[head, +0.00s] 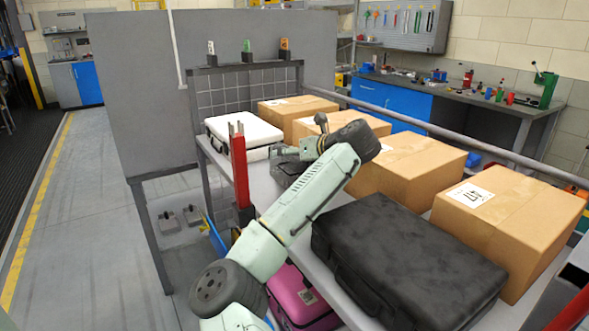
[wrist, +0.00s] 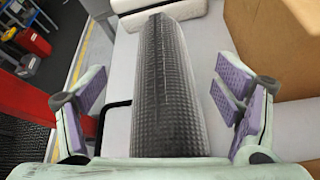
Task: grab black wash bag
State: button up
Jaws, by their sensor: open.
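The black wash bag (wrist: 168,85) appears in the wrist view as a long, dark, textured shape running away from me between the fingers. A thin black loop shows at its left side. In the head view only part of the bag (head: 287,172) shows on the shelf, behind my arm. My gripper (wrist: 162,96) is open, with one purple-padded finger on each side of the bag. Gaps show between the pads and the bag, so it is not gripped. In the head view my gripper (head: 290,152) is over the bag, and its fingers are partly hard to make out.
A white case (head: 243,132) lies beyond the bag, and a large black case (head: 405,262) lies nearer me. Several cardboard boxes (head: 398,168) line the right side. A red post (head: 240,167) stands close at the left. A pink case (head: 300,297) is below the shelf.

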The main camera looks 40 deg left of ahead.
jog(key=shift+c, duration=0.4)
jog(key=shift+f, duration=0.1)
grip_shut()
dwell(0.7)
